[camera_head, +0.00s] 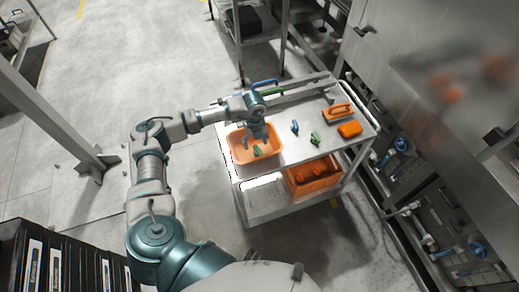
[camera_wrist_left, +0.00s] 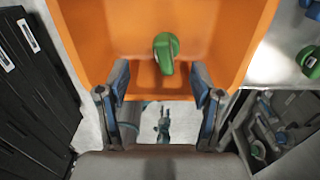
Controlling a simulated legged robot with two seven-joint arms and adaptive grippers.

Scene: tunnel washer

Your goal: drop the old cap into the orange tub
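The orange tub (camera_head: 236,150) stands at the left end of the cart top; its wall also fills the upper part of the left wrist view (camera_wrist_left: 95,35). A green cap (camera_head: 257,150) shows inside the tub, and in the left wrist view the green cap (camera_wrist_left: 165,50) lies beyond my fingertips, apart from them. I cannot tell whether it rests on the tub's bottom. My left gripper (camera_head: 258,133) is over the tub, its fingers (camera_wrist_left: 160,80) spread with nothing between them. My right gripper is not in view.
On the cart top (camera_head: 283,152), right of the tub, are a blue part (camera_head: 294,127), another green part (camera_head: 315,138), an orange block (camera_head: 350,129) and an orange-handled item (camera_head: 339,111). An orange crate (camera_head: 313,178) sits on the lower shelf. A large machine stands at the right.

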